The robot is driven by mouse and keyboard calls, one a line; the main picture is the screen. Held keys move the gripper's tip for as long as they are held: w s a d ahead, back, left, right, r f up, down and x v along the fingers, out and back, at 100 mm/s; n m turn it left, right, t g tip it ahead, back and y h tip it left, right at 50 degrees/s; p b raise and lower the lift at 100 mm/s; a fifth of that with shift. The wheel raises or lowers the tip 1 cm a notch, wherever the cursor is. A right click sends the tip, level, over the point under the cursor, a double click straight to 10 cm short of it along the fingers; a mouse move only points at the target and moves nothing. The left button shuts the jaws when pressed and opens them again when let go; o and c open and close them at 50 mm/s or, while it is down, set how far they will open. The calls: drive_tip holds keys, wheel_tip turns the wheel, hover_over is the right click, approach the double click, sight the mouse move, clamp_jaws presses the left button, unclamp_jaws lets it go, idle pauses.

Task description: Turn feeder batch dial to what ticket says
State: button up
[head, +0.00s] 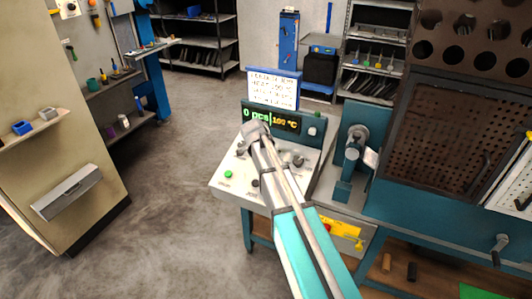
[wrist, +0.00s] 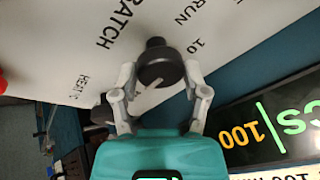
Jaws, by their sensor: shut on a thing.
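The batch dial (wrist: 160,64) is a dark round knob with a pale pointer line, on the white panel beside the printed word BATCH. In the wrist view my gripper (wrist: 160,76) has one finger on each side of it and is shut on it. In the head view my arm hides the dial. The feeder display (head: 288,121) reads 0 pcs and about 100 °C. The ticket (head: 272,90) is a white handwritten sheet standing above the display; its writing is too small to read surely.
The feeder's sloped white panel (head: 227,187) carries a green button (head: 228,174) and other dark knobs (head: 298,160). A teal bench fixture (head: 350,150) stands close to its right. Open floor (head: 180,190) lies to the left.

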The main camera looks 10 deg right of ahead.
drive_tip(key=shift+w+a, duration=0.1)
drive_tip(key=shift+a, duration=0.1)
drive_tip(key=o, duration=1.1)
drive_tip(key=shift+d, duration=0.1)
drive_tip(key=shift+r, duration=0.1)
